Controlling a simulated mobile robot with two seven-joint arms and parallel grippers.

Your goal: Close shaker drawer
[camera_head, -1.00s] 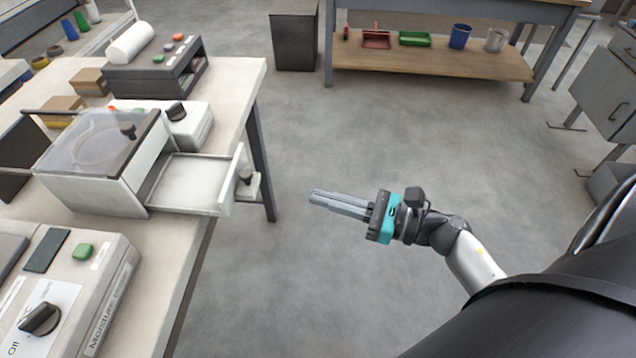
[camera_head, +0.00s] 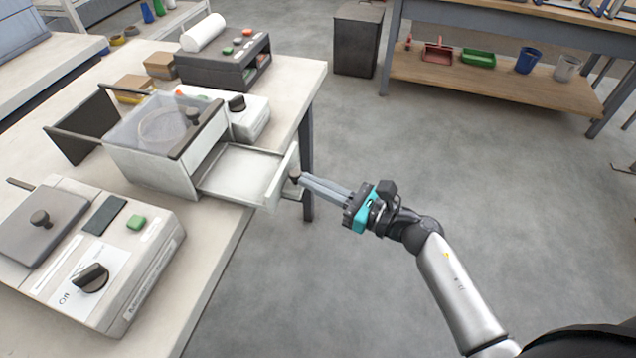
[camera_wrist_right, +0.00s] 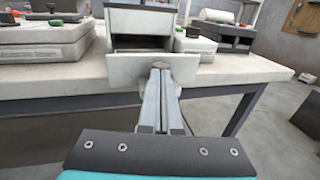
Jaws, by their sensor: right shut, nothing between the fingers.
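The shaker (camera_head: 160,150) is a white box with a clear lid on the bench. Its white drawer (camera_head: 238,172) is pulled out toward the right, past the bench edge. The drawer's dark round knob (camera_head: 294,176) is on the front panel. My right gripper (camera_head: 305,181) is shut and empty, its fingertips at the knob; I cannot tell whether they touch. In the right wrist view the drawer front (camera_wrist_right: 122,70) stands just ahead of the fingertips (camera_wrist_right: 162,72), which hide part of it. My left gripper is not in view.
The moisture device (camera_head: 95,250) with a dial and green button sits at the bench's near end. A dark control box (camera_head: 225,62) and a white box with a black knob (camera_head: 252,118) stand behind the drawer.

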